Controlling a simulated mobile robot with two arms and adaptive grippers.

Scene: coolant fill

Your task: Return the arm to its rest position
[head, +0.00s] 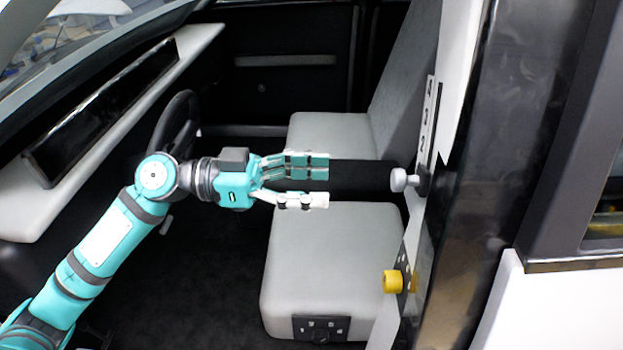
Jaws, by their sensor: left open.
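My left arm comes in from the lower left of the head view and reaches into a vehicle cabin. My left gripper (318,184) is open, with its fingers pointing right over the gap between the two grey seats. I see nothing between the fingers. A grey-white knob (400,180) on the door pillar lies to the right of the fingertips, with a visible space between. My right gripper is not in view.
A steering wheel (176,122) stands behind my arm, partly hidden by it. The dashboard (105,115) runs along the left. A seat (325,265) lies below the gripper.

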